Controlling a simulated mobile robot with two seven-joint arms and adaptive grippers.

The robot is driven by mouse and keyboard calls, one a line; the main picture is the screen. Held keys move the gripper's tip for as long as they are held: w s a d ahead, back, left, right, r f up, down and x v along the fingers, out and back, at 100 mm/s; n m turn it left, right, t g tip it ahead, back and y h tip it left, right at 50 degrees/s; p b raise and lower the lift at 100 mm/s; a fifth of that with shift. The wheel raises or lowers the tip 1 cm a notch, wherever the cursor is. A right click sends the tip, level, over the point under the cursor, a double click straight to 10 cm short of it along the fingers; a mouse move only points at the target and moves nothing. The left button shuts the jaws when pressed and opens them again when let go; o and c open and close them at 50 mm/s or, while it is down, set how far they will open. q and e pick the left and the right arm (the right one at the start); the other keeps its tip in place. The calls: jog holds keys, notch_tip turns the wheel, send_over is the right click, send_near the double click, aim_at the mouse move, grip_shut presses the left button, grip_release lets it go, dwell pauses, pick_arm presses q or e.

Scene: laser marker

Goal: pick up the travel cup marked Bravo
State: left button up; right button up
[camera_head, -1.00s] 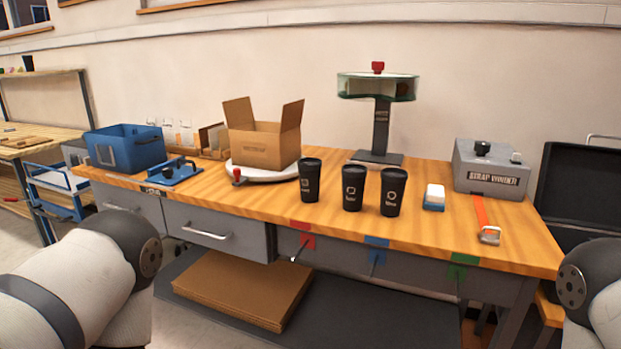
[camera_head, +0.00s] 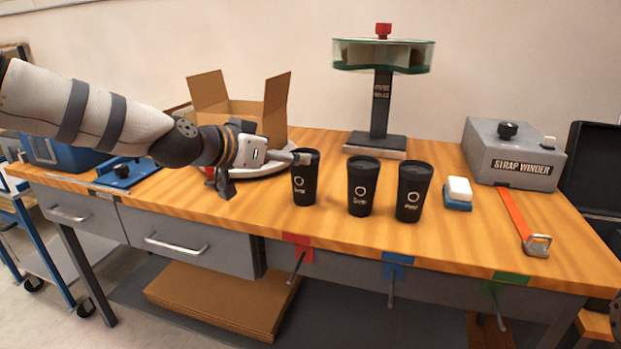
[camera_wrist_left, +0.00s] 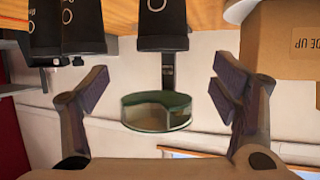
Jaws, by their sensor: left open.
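Three black travel cups stand upright in a row on the wooden workbench: a left cup (camera_head: 305,182), a middle cup (camera_head: 362,190) and a right cup (camera_head: 411,195). Each has a white ring mark and a small word too blurred to read surely, so I cannot tell which is Bravo. My left gripper (camera_head: 266,174) is open and empty just left of the left cup; one finger overlaps that cup's rim in the picture. In the left wrist view, which is upside down, a cup (camera_wrist_left: 163,22) lies ahead between the open fingers (camera_wrist_left: 158,98). My right gripper is out of view.
An open cardboard box (camera_head: 275,115) on a white turntable stands behind my left gripper. A post with a glass drum (camera_head: 381,95) is behind the cups. A white-and-blue block (camera_head: 458,192) and the strap winder (camera_head: 513,155) stand right. The bench front before the cups is clear.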

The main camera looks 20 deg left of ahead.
aim_at(305, 178)
pick_arm(q)
jog(key=x, duration=0.4)
jog(key=f+b+x, duration=0.1)
jog(key=x, duration=0.3)
jog(key=shift+w+f, duration=0.1)
jog(key=shift+w, duration=0.05)
jog(key=shift+a, duration=0.1)
jog(key=shift+r, duration=0.25)
jog(key=c, duration=0.8)
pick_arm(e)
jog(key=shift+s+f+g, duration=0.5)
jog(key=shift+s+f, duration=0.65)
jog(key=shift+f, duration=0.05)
